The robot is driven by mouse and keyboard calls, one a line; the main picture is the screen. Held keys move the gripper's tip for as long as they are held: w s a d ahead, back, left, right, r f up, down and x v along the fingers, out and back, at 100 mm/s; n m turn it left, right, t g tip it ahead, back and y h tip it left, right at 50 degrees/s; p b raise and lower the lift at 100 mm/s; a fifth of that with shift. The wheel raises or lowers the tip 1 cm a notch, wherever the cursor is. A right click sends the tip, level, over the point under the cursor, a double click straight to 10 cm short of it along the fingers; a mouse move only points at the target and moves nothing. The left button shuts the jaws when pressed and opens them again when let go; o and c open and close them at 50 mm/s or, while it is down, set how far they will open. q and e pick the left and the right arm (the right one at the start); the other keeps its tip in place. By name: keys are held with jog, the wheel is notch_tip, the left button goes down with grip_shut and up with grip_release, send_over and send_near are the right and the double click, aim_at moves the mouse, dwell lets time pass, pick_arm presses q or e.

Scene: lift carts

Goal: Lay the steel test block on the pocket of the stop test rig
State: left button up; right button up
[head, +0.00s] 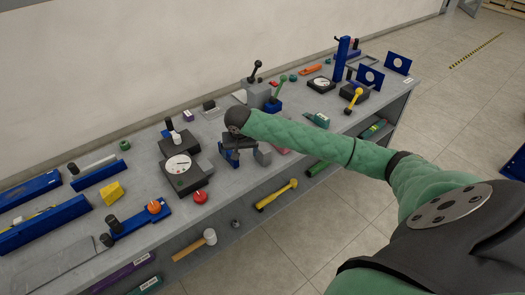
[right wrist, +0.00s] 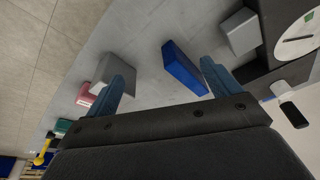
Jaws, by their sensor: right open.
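My right gripper (head: 238,153) is over the middle of the bench, pointing down. In the right wrist view it is open (right wrist: 165,72), with nothing held. A blue block-like part (right wrist: 185,68) lies below, between the fingers and nearer the right one; it shows partly under the gripper in the head view (head: 228,160). A grey block (head: 263,154) stands just right of the gripper, behind the left finger in the wrist view (right wrist: 117,68). Another grey block (right wrist: 239,31) sits near a dial base. I cannot tell which is the steel test block or which fixture is the stop test rig. My left gripper is out of view.
A black dial fixture (head: 178,164) with a red knob (head: 200,196) stands left of the gripper. A pink part (right wrist: 84,96) lies beside the grey block. A grey lever box (head: 258,93) stands behind. Blue rails and a yellow block (head: 111,191) are at the left.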

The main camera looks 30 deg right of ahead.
aim_at(263, 146)
jog(key=d+m, duration=0.3)
jog(key=d+m+g, duration=0.1)
jog(key=d+m, duration=0.2)
jog(key=m, duration=0.1)
jog(key=w+d+m+g+p, duration=0.1)
jog(key=d+m, duration=0.3)
jog(key=shift+r+y, duration=0.2)
jog(key=shift+y, duration=0.2)
jog(key=shift+d+f+m+g, duration=0.15)
jog(key=shift+d+m+g, duration=0.25)
jog(key=shift+m, duration=0.4)
jog(key=shift+f+p, duration=0.7)
jog(key=shift+f, duration=0.7)
jog(key=f+p, duration=0.1)
jog(key=f, duration=0.1)
jog(key=f+p, duration=0.1)
jog(key=f, duration=0.1)
jog(key=shift+s+a+p, duration=0.2)
jog(key=shift+a+p, duration=0.1)
jog(key=shift+f, duration=0.55)
jog(key=shift+r, duration=0.1)
jog(key=c, duration=1.5)
pick_arm(q)
jog(key=s+a+f, duration=0.2)
jog(key=s+f, duration=0.5)
jog(key=s+a+f, duration=0.3)
jog(key=s+f, duration=0.4)
jog(key=f, duration=0.1)
jog(key=shift+t, duration=0.4)
jog(key=shift+a+f, duration=0.1)
